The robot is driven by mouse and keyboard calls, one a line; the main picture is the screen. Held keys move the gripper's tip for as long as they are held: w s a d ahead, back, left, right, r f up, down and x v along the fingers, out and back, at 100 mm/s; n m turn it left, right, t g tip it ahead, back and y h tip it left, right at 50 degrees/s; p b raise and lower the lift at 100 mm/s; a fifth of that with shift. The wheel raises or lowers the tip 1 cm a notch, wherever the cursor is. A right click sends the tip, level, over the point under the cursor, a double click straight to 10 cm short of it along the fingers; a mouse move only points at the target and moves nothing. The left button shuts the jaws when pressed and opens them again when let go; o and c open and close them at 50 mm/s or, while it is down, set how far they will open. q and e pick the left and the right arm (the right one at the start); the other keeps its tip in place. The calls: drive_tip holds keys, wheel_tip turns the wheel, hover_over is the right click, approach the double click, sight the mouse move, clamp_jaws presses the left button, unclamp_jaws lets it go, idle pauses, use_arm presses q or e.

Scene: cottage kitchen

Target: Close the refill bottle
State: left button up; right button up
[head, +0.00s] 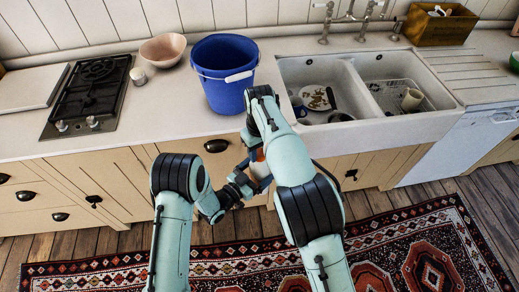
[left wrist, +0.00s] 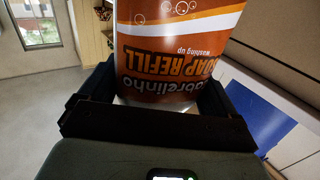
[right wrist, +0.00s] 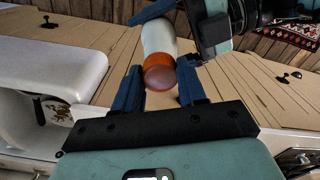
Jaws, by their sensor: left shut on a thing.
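The refill bottle, with an orange-brown "SOAP REFILL" label (left wrist: 180,55), is held between the fingers of my left gripper (left wrist: 158,98). In the right wrist view its white body (right wrist: 158,38) ends in an orange-brown cap (right wrist: 160,74). My right gripper (right wrist: 160,82) is open, with one finger on each side of the cap. I cannot tell whether the fingers touch it, or how the cap sits on the neck. In the head view the bottle (head: 259,157) is mostly hidden by my right arm, in front of the counter.
A blue bucket (head: 222,90) stands on the counter near its front edge, beside a white double sink (head: 392,130). A hob (head: 88,92), a pink bowl (head: 163,48) and a small white cup (head: 138,77) are to the left. A patterned rug (head: 110,270) lies on the floor.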

drive_tip(key=c, duration=0.3)
drive_tip(key=m, duration=1)
drive_tip(key=shift+m, duration=0.4)
drive_tip(key=m, duration=0.4)
drive_tip(key=o, duration=1.2)
drive_tip(key=shift+o, duration=0.2)
wheel_tip(320, 180, up, 12)
